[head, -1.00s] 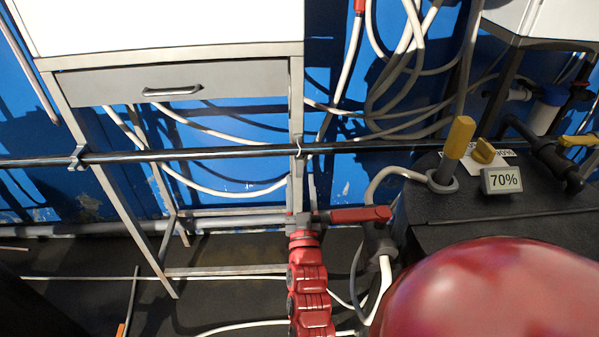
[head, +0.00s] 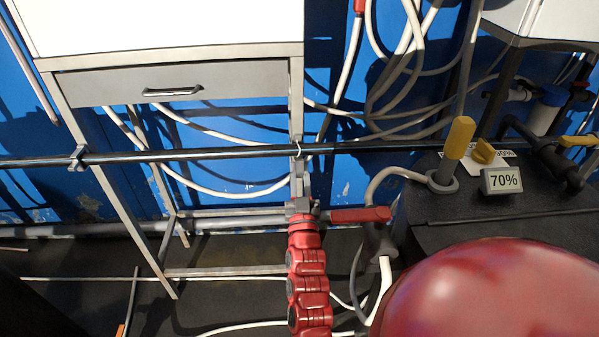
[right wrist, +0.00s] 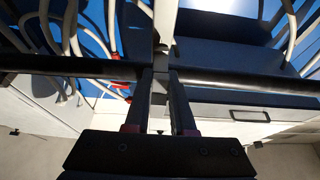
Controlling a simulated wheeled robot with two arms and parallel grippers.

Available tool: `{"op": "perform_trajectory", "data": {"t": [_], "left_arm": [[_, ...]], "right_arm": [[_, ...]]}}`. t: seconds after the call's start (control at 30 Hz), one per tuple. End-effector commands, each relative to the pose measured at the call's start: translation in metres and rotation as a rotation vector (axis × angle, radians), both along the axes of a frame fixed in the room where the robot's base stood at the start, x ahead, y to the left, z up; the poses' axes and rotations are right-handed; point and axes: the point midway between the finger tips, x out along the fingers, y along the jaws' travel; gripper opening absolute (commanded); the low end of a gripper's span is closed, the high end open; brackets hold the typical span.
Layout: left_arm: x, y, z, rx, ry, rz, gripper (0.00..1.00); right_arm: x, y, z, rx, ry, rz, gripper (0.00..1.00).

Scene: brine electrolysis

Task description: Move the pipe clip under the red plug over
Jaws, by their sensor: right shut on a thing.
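A dark horizontal pipe (head: 220,153) crosses the head view in front of the blue wall. One pipe clip (head: 299,149) sits on it at the table's right leg, and another pipe clip (head: 77,157) sits farther left. A red plug (head: 360,5) on a white cable shows at the top, right of the nearer clip. My right gripper (head: 298,170) reaches up from below and is shut on the nearer clip. In the right wrist view its fingertips (right wrist: 161,68) meet at the pipe, and the clip is mostly hidden. My left gripper is not in view.
A steel table with a drawer (head: 180,85) stands behind the pipe. White hoses (head: 400,75) hang at the right. A red-handled lever (head: 360,214) lies right of my gripper.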

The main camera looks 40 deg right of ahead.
Motion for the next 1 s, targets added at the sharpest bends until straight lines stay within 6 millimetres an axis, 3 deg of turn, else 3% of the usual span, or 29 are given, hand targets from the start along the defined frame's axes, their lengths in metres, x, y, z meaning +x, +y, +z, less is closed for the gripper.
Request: {"op": "perform_trajectory", "data": {"t": [0.17, 0.4, 0.7, 0.73, 0.8, 0.87, 1.0], "left_arm": [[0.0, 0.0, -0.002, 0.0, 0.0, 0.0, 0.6], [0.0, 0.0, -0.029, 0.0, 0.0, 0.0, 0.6], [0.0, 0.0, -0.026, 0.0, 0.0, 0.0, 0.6], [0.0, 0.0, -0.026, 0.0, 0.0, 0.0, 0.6], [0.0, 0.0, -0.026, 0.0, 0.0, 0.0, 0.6], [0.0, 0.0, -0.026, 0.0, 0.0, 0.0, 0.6], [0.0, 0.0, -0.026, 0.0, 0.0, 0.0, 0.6]], "right_arm": [[0.0, 0.0, -0.001, -0.002, -0.003, 0.0, 0.0], [0.003, -0.001, -0.009, -0.062, -0.099, 0.001, 0.0], [0.002, -0.001, -0.004, -0.071, -0.117, 0.0, 0.0], [0.002, -0.001, -0.004, -0.071, -0.117, 0.0, 0.28], [0.002, -0.001, -0.004, -0.071, -0.117, 0.0, 0.4], [0.002, -0.001, -0.004, -0.072, -0.117, 0.0, 0.51], [0.002, -0.001, -0.004, -0.072, -0.117, 0.0, 0.53]]}}
